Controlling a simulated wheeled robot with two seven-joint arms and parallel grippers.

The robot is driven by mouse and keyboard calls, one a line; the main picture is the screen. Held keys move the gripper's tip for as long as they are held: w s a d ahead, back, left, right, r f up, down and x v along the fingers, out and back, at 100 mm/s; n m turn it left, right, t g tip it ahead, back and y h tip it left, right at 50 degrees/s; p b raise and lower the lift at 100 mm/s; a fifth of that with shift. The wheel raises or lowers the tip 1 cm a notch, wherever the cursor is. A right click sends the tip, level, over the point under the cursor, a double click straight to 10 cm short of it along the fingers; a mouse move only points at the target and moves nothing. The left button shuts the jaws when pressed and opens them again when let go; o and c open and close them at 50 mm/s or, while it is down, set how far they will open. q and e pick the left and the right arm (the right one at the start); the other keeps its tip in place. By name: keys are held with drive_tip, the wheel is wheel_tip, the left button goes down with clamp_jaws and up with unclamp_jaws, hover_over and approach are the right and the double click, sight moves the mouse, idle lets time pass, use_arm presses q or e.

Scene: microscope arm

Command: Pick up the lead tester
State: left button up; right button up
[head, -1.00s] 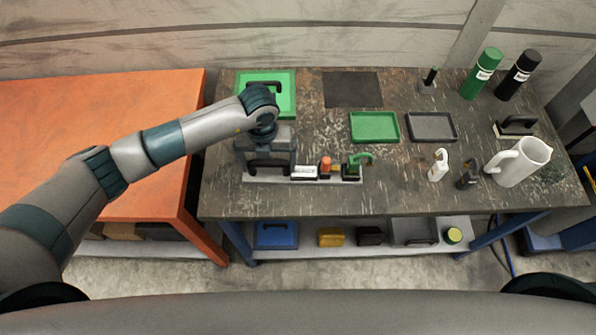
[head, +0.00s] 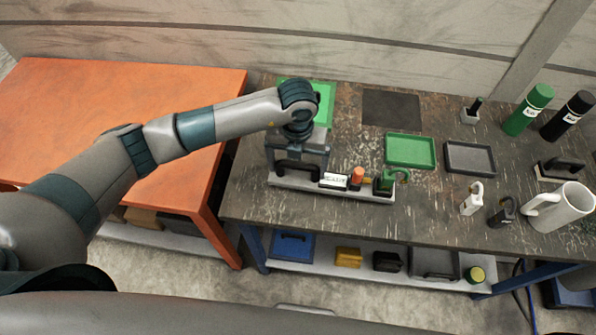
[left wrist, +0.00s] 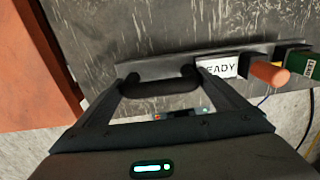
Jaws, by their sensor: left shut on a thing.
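The lead tester (head: 345,189) is a long, narrow grey bar on the dark workbench, with a black handle at its left end, a white label, an orange knob and a green part at its right. My left gripper (head: 297,172) is over the left end, shut on the black handle (left wrist: 160,84), which spans between the fingertips in the left wrist view. I cannot tell any gap between tester and bench. My right gripper is not in view.
A green tray (head: 411,151) and a grey tray (head: 470,159) lie behind the tester. A white clip (head: 472,199), a dark clip (head: 502,213) and a white jug (head: 560,207) stand to the right. An orange table (head: 120,105) adjoins at left.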

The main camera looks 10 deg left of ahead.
use_arm(q)
drive_tip(key=shift+r, duration=0.45)
drive_tip(key=s+d+r+b, duration=0.4)
drive_tip(key=d+r+b, duration=0.2)
drive_tip(key=d, duration=0.4)
drive_tip(key=shift+s+d+r, duration=0.35)
drive_tip(key=shift+d+r, duration=0.05)
drive_tip(key=shift+r, duration=0.2)
drive_tip(key=shift+a+f, duration=0.1)
drive_tip(key=shift+f, duration=0.05)
